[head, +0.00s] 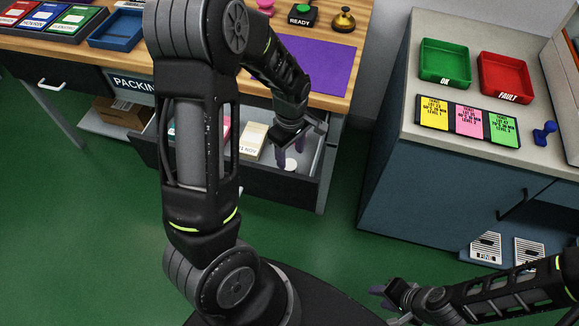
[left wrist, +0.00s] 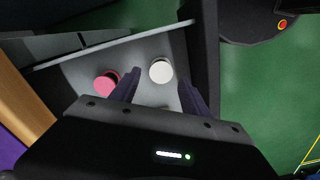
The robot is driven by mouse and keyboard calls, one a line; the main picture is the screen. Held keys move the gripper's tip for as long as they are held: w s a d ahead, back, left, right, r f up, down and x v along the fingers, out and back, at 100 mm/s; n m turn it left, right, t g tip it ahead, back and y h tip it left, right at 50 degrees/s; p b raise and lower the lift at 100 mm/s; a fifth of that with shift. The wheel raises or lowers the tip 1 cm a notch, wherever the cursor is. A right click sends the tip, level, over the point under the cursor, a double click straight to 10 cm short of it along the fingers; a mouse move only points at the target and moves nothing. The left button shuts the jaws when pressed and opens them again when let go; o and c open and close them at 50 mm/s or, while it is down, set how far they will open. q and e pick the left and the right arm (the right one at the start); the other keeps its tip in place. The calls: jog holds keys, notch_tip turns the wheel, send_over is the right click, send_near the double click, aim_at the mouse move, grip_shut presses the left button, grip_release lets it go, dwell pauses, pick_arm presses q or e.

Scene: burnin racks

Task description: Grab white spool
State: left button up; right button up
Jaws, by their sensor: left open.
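The white spool (left wrist: 161,71) stands in the open drawer, in the left wrist view just ahead of and between my left fingertips. In the head view the white spool (head: 291,164) shows as a small white disc at the drawer's right end. My left gripper (head: 290,152) is open and empty, pointing down into the drawer above the spool. It also shows in the left wrist view (left wrist: 158,84), with its purple fingers on either side of the spool's line. My right gripper (head: 381,293) is low at the bottom right, far from the drawer; its opening is unclear.
A pink spool (left wrist: 106,82) stands close beside the left finger in the left wrist view. The drawer wall (left wrist: 120,46) runs past the spools. Boxes (head: 250,140) lie further left in the drawer. The workbench (head: 340,103) overhangs behind; a blue cabinet (head: 430,185) stands right.

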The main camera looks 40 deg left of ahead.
aim_at(290, 164)
pick_arm(q)
notch_tip(290, 164, down, 5)
jog(key=shift+s+f, duration=0.1)
jog(key=shift+c, duration=0.3)
dwell(0.4)
grip_shut()
dwell(0.4)
notch_tip(290, 164, up, 10)
dwell(0.6)
dwell(0.4)
